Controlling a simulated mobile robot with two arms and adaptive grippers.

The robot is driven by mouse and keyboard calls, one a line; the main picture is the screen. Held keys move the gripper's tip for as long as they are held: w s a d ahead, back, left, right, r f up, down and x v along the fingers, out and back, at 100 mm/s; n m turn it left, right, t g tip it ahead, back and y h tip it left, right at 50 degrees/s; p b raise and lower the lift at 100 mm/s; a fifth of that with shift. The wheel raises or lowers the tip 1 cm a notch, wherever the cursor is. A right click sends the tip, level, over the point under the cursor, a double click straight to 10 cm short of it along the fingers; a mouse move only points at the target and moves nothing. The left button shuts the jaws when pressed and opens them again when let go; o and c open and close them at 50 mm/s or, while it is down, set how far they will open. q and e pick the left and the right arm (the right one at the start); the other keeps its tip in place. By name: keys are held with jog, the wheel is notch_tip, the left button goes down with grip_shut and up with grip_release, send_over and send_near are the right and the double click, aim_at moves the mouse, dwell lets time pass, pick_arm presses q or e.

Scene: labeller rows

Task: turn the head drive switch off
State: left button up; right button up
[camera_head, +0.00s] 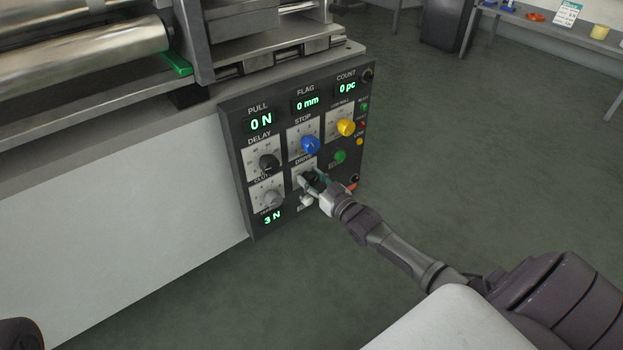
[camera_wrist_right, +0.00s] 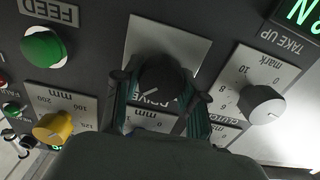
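The drive switch is a black rotary knob (camera_wrist_right: 166,80) on a pale plate, with a partly covered label ending in "RIVE" below it in the wrist view. In the head view its drive plate (camera_head: 299,181) is low in the middle of the panel, mostly hidden by my right gripper (camera_head: 314,181). In the wrist view the two fingers of my right gripper (camera_wrist_right: 163,90) stand on either side of the knob, apart, with a small gap on the left. The right finger is close to the knob; contact cannot be told.
The dark control panel (camera_head: 237,152) also carries a blue stop knob (camera_head: 310,145), black delay knob (camera_head: 269,164), grey knob (camera_head: 272,198), yellow knob (camera_head: 346,127) and green button (camera_head: 340,156). The machine's rollers (camera_head: 85,55) are at upper left. Floor right of the panel is clear.

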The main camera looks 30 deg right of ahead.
jog(key=shift+c, duration=1.4)
